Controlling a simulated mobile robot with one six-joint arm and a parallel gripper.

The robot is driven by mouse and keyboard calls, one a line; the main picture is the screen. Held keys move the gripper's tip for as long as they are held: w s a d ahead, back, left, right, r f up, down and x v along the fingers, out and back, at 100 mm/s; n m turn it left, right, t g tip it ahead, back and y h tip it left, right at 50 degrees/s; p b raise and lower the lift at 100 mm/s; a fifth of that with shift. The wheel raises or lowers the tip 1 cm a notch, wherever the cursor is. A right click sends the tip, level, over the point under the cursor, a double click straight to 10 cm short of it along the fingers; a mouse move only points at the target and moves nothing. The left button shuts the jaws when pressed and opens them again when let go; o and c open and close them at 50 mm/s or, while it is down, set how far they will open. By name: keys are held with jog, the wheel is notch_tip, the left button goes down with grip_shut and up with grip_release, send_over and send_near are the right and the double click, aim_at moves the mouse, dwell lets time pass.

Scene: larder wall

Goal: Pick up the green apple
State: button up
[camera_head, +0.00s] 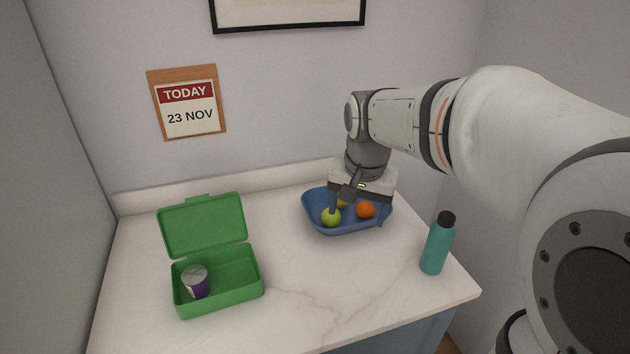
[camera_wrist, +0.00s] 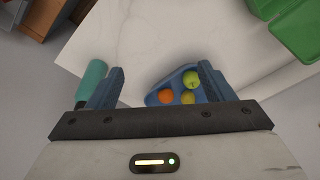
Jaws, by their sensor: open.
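The green apple (camera_head: 331,217) lies in a blue bowl (camera_head: 348,230) at the back right of the counter. It also shows in the wrist view (camera_wrist: 190,78), at the bowl's edge near my right-hand finger. An orange (camera_head: 366,210) and a yellowish fruit (camera_wrist: 188,98) share the bowl; the yellowish one is partly hidden in the head view. My gripper (camera_wrist: 162,80) is open and empty, pointing down above the bowl. In the wrist view the bowl lies between the fingers, with the apple closer to the right-hand one.
A teal bottle (camera_head: 437,244) stands at the counter's right edge. An open green lunchbox (camera_head: 234,300) at the left holds a purple cup (camera_head: 196,282). The marble counter (camera_head: 300,285) is clear between lunchbox and bottle. A wall (camera_head: 285,100) rises behind.

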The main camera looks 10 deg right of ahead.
jog(key=w+f+m+g, duration=0.1)
jog(key=w+f+m, duration=0.15)
jog(key=w, duration=0.55)
jog(key=w+f+m, duration=0.2)
jog(key=w+m, duration=0.1)
jog(key=w, duration=0.4)
jog(key=m+g, duration=0.2)
jog(key=m, duration=0.3)
send_near(331, 218)
jog(key=shift+w+f, duration=0.85)
jog(key=shift+f, duration=0.1)
jog(key=shift+w+f, duration=0.15)
jog(key=shift+f, duration=0.25)
jog(key=shift+m, duration=0.25)
jog(key=shift+d+f+p, duration=0.15)
jog(key=shift+f+p, duration=0.4)
jog(key=shift+f, duration=1.4)
jog(key=shift+d+f+p, duration=0.15)
jog(key=shift+f+p, duration=0.35)
jog(key=shift+f, duration=1.45)
jog(key=c, duration=1.1)
jog(key=shift+c, duration=0.2)
